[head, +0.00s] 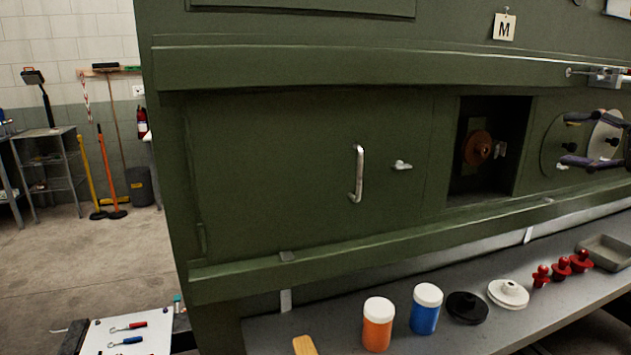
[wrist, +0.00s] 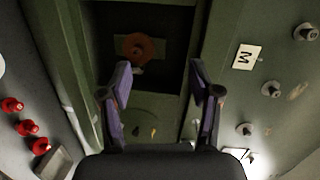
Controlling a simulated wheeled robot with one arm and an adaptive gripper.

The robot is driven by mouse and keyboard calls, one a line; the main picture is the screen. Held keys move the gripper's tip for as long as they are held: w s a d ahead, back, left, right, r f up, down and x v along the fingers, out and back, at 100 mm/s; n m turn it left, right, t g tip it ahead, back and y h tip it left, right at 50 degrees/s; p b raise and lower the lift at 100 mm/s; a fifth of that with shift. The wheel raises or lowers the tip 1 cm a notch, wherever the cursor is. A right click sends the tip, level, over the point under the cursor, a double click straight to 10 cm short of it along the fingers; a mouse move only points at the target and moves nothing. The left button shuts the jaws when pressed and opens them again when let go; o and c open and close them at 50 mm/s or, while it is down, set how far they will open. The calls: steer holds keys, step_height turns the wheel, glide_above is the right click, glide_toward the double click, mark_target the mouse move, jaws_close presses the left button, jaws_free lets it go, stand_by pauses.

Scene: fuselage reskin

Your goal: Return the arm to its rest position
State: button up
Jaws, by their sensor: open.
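My gripper (head: 572,138) shows at the right edge of the head view, in front of the green fuselage panel. In the wrist view my gripper (wrist: 162,85) has its two purple-faced fingers spread wide apart with nothing between them. Beyond the fingertips is a dark square opening (wrist: 176,72) with a round orange-brown part (wrist: 139,47) inside. The same opening (head: 516,128) and brown part (head: 478,148) show in the head view, left of my gripper. Most of my arm is out of the head view.
A shelf (head: 455,345) below the fuselage holds an orange jar (head: 378,324), a blue jar (head: 425,309), black (head: 466,307) and white (head: 508,293) discs, several red knobs (head: 561,269) and a grey tray (head: 606,252). A handle (head: 358,174) sticks out from the panel. Open floor lies at left.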

steer(key=a+f+n+g+y, duration=0.1)
steer(key=a+f+n+g, duration=0.2)
steer(key=a, duration=0.6)
steer(key=a+f+n+g, duration=0.2)
steer(key=a+f, duration=0.2)
steer(key=a, duration=0.5)
steer(key=s+a+f+n+g+h, duration=0.1)
steer(key=s+a+f+n+g, duration=0.25)
steer(key=s+a+f, duration=0.5)
steer(key=s+a+f+n+g+h, duration=0.1)
steer(key=s+a+f+g+h, duration=0.15)
steer(key=s+f, duration=0.4)
steer(key=s+a+f+n+g+h, duration=0.1)
steer(key=s+f+g+h, duration=0.2)
steer(key=f, duration=0.6)
steer(key=s+d+f+n+g+h, duration=0.1)
steer(key=s+d+f, duration=0.25)
steer(key=s, duration=0.35)
steer(key=s+d+f+g+h, duration=0.1)
steer(key=s+d+f+g, duration=0.1)
steer(key=s+f, duration=0.35)
step_height(320, 180, down, 11)
steer(key=s+b, duration=0.1)
steer(key=b, duration=0.9)
step_height(320, 180, up, 16)
steer(key=p, duration=1.5)
steer(key=shift+w+r, duration=0.25)
steer(key=shift+w, duration=0.2)
